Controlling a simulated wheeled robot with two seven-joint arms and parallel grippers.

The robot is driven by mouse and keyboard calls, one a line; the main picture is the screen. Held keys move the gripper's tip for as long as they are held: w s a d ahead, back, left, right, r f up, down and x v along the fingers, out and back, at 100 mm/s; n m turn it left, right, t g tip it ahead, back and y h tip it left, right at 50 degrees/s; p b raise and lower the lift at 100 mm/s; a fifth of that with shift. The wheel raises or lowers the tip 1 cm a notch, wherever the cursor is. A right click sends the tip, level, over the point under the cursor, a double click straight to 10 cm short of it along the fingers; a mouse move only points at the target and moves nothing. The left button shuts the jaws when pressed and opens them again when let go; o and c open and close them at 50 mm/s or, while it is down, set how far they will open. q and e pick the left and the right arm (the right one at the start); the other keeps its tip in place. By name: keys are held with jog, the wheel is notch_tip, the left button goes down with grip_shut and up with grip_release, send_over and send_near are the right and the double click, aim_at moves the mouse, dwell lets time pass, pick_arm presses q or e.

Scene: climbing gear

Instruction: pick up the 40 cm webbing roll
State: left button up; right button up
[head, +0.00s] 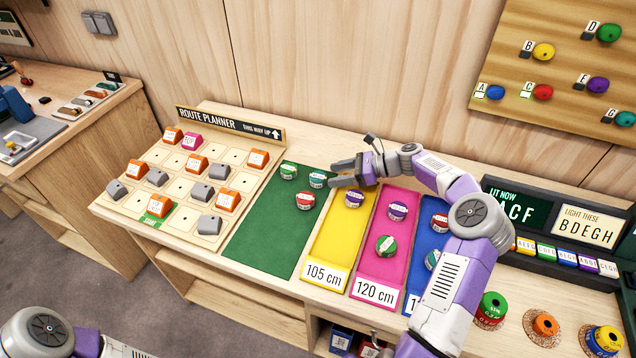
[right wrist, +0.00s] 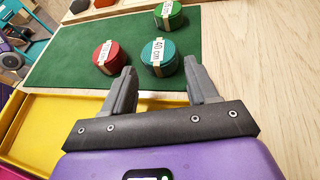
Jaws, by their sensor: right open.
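The 40 cm webbing roll (right wrist: 160,57) is teal with a white band reading 40 cm. It lies on the green mat (right wrist: 70,62), and in the head view it is the teal roll (head: 317,181). My right gripper (head: 338,172) comes in from the right, just beside this roll. In the right wrist view my right gripper (right wrist: 158,70) is open and empty, and the teal roll lies ahead between its fingertips. A red roll (right wrist: 107,58) is to its left and a green roll (right wrist: 169,15) is beyond it. My left gripper is out of the head view; only part of that arm shows.
The yellow 105 cm lane (head: 340,240) and the pink 120 cm lane (head: 375,265) lie right of the green mat and hold more rolls. The route planner board (head: 150,215) with grey and orange blocks is to the left. The green mat's front part is clear.

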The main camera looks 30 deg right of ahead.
aim_at(322, 176)
jog(key=b+x, duration=0.1)
jog(key=x, duration=0.4)
jog(key=shift+r+b, duration=0.15)
jog(key=shift+b, duration=0.25)
jog(key=c, duration=0.7)
jog(key=shift+r, duration=0.1)
